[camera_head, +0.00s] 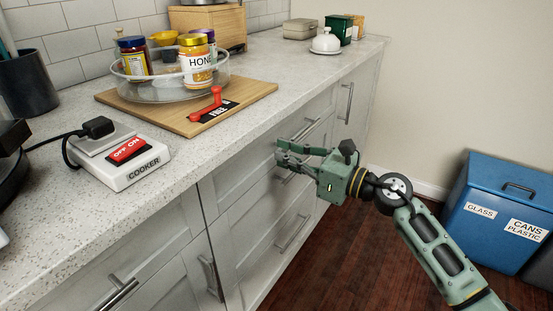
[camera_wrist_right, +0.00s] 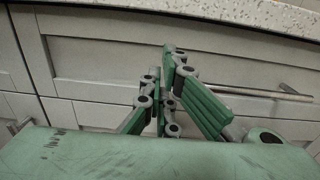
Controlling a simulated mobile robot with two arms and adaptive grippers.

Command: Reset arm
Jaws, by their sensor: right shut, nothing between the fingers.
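My right gripper (camera_head: 281,152) is in front of the grey drawers below the counter, its arm reaching in from the lower right. In the right wrist view the right gripper (camera_wrist_right: 168,50) has its green fingers together with nothing between them. A drawer front (camera_wrist_right: 95,65) with a metal bar handle (camera_wrist_right: 265,92) lies beyond the fingers. From these views I cannot tell whether the fingers touch the drawer. My left gripper is not in view.
The speckled counter (camera_head: 60,225) holds a cooker switch (camera_head: 122,155), a wooden board (camera_head: 255,90) and a clear tray (camera_head: 130,91) with jars. A blue recycling bin (camera_head: 490,190) stands at the right. Dark wood floor (camera_head: 350,260) is open between cabinets and bin.

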